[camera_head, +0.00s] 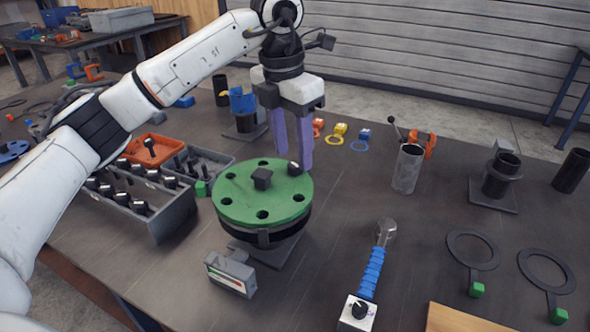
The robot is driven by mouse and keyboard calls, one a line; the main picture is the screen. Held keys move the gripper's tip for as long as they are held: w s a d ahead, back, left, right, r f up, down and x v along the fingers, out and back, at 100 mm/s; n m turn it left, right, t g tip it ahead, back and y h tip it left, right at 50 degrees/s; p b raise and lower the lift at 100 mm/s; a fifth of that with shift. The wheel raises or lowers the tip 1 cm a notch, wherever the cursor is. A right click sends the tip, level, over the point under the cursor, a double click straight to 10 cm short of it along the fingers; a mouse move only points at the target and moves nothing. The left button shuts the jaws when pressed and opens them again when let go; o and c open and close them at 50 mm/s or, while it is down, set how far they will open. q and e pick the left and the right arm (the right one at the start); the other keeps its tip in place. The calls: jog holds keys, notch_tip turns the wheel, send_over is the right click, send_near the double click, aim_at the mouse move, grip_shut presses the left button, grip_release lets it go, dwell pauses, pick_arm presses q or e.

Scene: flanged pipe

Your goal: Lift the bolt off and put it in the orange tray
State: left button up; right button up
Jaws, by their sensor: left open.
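The green flange (240,205) lies flat on a dark round body on the table, with several open holes. A bolt with a dark head (294,169) stands at its right back edge. A dark block (262,178) sits at the flange's middle. My left gripper (293,157) points down with purple fingers spread. Its fingertips are at the bolt head, seemingly on either side of it; I cannot tell if they touch. The orange tray (136,157) is to the left, with a dark bolt (149,146) in it. My right gripper is out of view.
A grey rack (177,216) with several black-headed bolts stands left of the flange, in front of the tray. A small gauge box (231,275) stands in front.

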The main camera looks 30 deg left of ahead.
pick_arm(q)
jog(key=shift+w+f, duration=0.15)
jog(key=shift+f, duration=0.55)
jog(key=shift+w+f, duration=0.1)
jog(key=shift+f, duration=0.55)
grip_shut()
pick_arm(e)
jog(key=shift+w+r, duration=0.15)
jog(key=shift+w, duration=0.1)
pick_arm(q)
jog(key=shift+r, duration=0.15)
jog(key=shift+r, duration=0.35)
notch_tip(320, 180, up, 9)
jog(key=shift+r, duration=0.15)
notch_tip(320, 180, up, 5)
jog(key=p, duration=0.5)
send_over(294, 165)
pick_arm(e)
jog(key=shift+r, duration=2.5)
